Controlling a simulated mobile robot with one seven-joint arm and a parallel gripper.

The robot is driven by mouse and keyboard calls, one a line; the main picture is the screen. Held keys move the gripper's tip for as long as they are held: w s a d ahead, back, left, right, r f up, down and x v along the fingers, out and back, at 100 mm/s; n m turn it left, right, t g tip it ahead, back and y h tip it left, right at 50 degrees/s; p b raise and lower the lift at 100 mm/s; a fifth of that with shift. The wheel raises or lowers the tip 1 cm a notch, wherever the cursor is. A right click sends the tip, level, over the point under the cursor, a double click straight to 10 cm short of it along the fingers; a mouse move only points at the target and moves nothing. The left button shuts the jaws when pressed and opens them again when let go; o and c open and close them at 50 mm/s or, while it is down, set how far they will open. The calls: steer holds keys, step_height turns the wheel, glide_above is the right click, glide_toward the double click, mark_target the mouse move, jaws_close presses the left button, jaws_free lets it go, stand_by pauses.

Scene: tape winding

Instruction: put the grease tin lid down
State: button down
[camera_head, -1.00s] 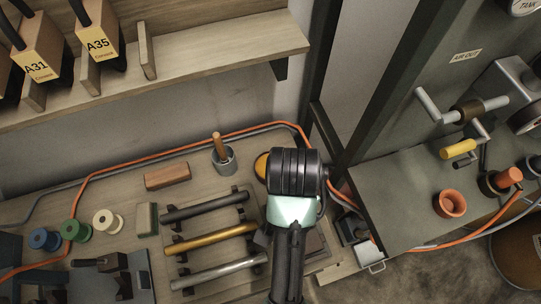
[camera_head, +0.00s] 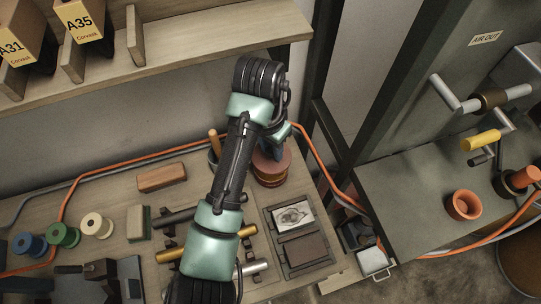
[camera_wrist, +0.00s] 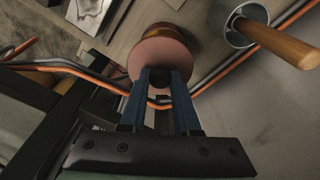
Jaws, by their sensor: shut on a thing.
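The grease tin lid, a flat dull-pink disc (camera_head: 279,164), shows in the head view behind my forearm; in the wrist view the lid (camera_wrist: 137,55) is at top centre. My gripper (camera_wrist: 163,75) has its blue fingers closed on the lid's dark knob. An amber-brown round tin (camera_head: 271,182) sits just below the lid, and part of the tin (camera_wrist: 172,32) shows past the lid's edge in the wrist view. I cannot tell whether the lid touches it. My arm hides the fingertips in the head view.
A metal cup with a wooden-handled tool (camera_wrist: 285,43) stands close beside the tin. A dark two-part tray (camera_head: 269,232) lies in front. An orange hose (camera_head: 318,154) runs behind. A shelf (camera_head: 200,42) overhangs the back; three rods lie under my arm.

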mark_target(270, 159)
step_height(270, 159, down, 5)
steer(key=shift+r, duration=0.15)
steer(key=shift+w+r+p, duration=0.1)
steer(key=shift+p, duration=0.6)
steer(key=shift+w+f, duration=0.1)
steer(key=shift+f, duration=0.2)
steer(key=shift+f, duration=0.2)
steer(key=c, duration=0.6)
jaws_free()
steer(key=shift+a, duration=0.1)
steer(key=shift+c, duration=0.2)
steer(key=shift+f+b, duration=0.1)
steer(key=shift+b, duration=0.3)
